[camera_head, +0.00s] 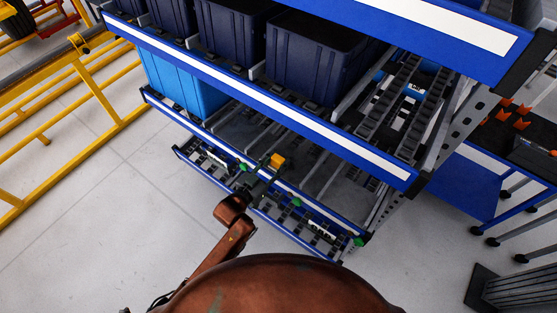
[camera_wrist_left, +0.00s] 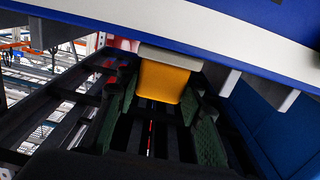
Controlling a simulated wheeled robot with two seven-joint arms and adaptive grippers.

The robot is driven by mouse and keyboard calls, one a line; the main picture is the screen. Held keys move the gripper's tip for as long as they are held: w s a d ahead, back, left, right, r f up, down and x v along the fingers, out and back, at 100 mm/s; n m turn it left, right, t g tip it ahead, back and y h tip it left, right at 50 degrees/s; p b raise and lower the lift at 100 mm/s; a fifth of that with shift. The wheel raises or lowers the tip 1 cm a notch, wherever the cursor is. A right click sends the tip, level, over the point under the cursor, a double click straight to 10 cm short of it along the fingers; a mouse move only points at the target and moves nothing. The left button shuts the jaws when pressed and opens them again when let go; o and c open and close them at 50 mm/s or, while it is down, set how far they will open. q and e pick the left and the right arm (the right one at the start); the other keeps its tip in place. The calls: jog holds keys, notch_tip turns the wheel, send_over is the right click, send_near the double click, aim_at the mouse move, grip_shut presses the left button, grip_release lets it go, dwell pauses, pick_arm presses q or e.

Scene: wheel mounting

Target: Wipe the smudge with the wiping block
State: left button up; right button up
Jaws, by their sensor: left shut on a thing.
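The wiping block is yellow (camera_head: 277,160) and juts out from the tip of my left gripper (camera_head: 269,172). In the left wrist view the yellow block (camera_wrist_left: 164,82) sits between the green-padded fingers, with a pale grey strip along its far end. My left gripper is shut on it. The grey end is close to the lower edge of a blue shelf beam (camera_wrist_left: 120,20); I cannot tell whether it touches. I cannot make out the smudge in either view. My right gripper is not in view.
A shelf rack with blue beams (camera_head: 150,45) and white strips fills the middle. Dark bins (camera_head: 310,70) and a light blue bin (camera_head: 180,85) stand on it. A yellow frame (camera_head: 75,75) is at left, a blue cart (camera_head: 480,180) at right. Floor at lower left is clear.

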pick_arm(q)
jog(key=shift+f, duration=0.2)
jog(key=shift+x, duration=3.1)
jog(key=shift+x, duration=1.35)
jog(key=shift+s+d, duration=0.5)
jog(key=shift+d, duration=0.2)
jog(key=shift+s+d+p, duration=0.4)
jog(key=shift+d+p, duration=0.1)
jog(key=shift+p+v, duration=1.15)
jog(key=shift+v, duration=0.05)
jog(key=shift+s+a+p, duration=0.3)
jog(key=shift+a, duration=0.05)
